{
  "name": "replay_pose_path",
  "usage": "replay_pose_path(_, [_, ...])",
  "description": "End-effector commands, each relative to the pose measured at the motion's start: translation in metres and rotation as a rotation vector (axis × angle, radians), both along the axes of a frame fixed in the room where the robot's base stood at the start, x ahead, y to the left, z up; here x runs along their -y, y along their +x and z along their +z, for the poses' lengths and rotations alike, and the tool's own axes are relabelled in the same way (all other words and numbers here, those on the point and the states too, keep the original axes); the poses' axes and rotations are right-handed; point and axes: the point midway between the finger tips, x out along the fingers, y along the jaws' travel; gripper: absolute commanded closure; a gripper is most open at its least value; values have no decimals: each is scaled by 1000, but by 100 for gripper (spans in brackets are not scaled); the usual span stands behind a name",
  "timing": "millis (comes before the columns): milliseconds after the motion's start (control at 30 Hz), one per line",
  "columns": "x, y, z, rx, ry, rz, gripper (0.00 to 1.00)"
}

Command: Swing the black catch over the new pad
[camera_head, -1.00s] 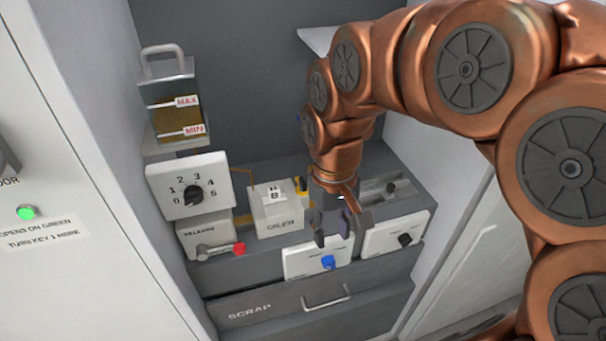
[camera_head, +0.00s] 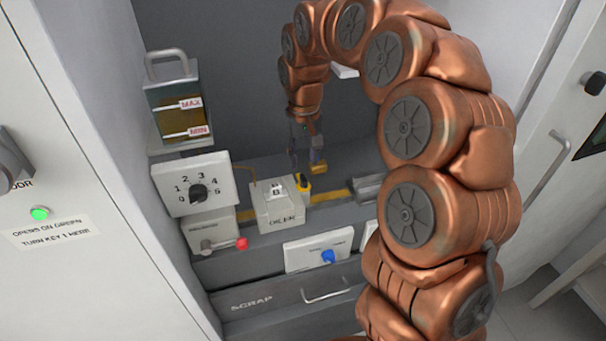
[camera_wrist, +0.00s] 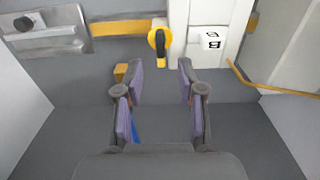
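A black bar on a yellow round piece (camera_wrist: 160,41) sits at the side of the white box; it looks like the catch. It also shows in the head view (camera_head: 304,183). My gripper (camera_wrist: 161,68) is open, with its two fingers apart and nothing between them. In the head view my gripper (camera_head: 306,163) hangs behind the white box. A small yellow block (camera_wrist: 121,73) is close to the left finger in the wrist view; I cannot tell if they touch. I cannot make out for certain which thing is the new pad.
The white box (camera_head: 278,212) bears a counter. A grey slotted block (camera_wrist: 52,38) with a black knob stands beside it. A dial panel (camera_head: 193,184), a lever with a red knob (camera_head: 241,243) and a blue-knobbed panel (camera_head: 305,255) are near. A grey wall closes the back.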

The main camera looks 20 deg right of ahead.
Motion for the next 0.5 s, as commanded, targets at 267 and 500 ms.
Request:
replay_pose_path(267, [0, -2, -37, -6, 1, 1, 61])
replay_pose_path(500, [0, -2, -60, -2, 2, 1, 61])
